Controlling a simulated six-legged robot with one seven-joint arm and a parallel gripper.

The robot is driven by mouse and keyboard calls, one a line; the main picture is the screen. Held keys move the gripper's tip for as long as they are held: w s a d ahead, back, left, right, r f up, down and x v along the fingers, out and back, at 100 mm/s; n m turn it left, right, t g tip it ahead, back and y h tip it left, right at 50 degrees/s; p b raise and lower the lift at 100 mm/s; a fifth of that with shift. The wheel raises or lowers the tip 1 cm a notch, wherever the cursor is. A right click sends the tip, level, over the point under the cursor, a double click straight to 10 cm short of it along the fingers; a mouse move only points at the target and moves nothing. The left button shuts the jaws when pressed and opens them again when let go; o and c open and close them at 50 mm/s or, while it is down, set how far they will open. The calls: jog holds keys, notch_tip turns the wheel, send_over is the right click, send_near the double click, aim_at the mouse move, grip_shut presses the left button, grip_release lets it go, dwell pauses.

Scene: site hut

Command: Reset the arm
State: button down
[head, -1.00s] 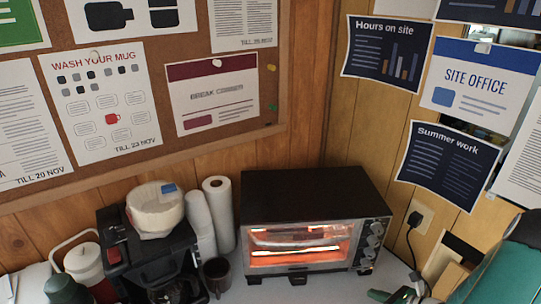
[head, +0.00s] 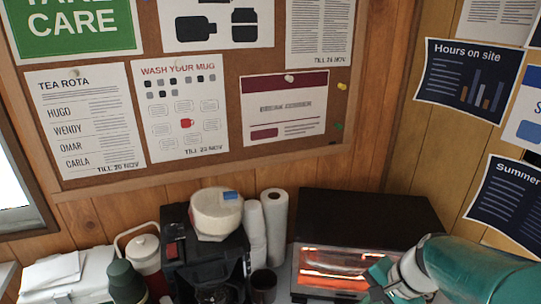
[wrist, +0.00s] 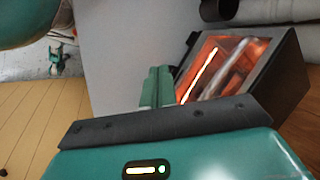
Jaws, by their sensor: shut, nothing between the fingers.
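My arm reaches in from the right edge of the head view, teal with a pale grey band. Its end is in front of the right side of the toaster oven (head: 370,218), hiding that part of the oven's front. In the wrist view my gripper (wrist: 157,88) shows as two green fingers close together, with nothing between them. The toaster oven (wrist: 285,78) is just beyond and to the right of the fingers there, its inside glowing orange. I cannot tell whether the fingers touch it.
Left of the oven stand paper towel rolls (head: 274,225), a dark mug (head: 263,285), a black coffee maker (head: 205,260) with a white round stack (head: 216,214) on top, and a white lidded container (head: 143,254). A corkboard (head: 205,165) hangs behind.

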jog(key=s+a+r+n+t+h, duration=0.3)
jog(key=s+r+n, duration=0.4)
jog(key=r+n, duration=0.3)
jog(key=shift+a+r+h, duration=0.15)
jog(key=shift+a+h, duration=0.35)
jog(key=shift+a, duration=0.65)
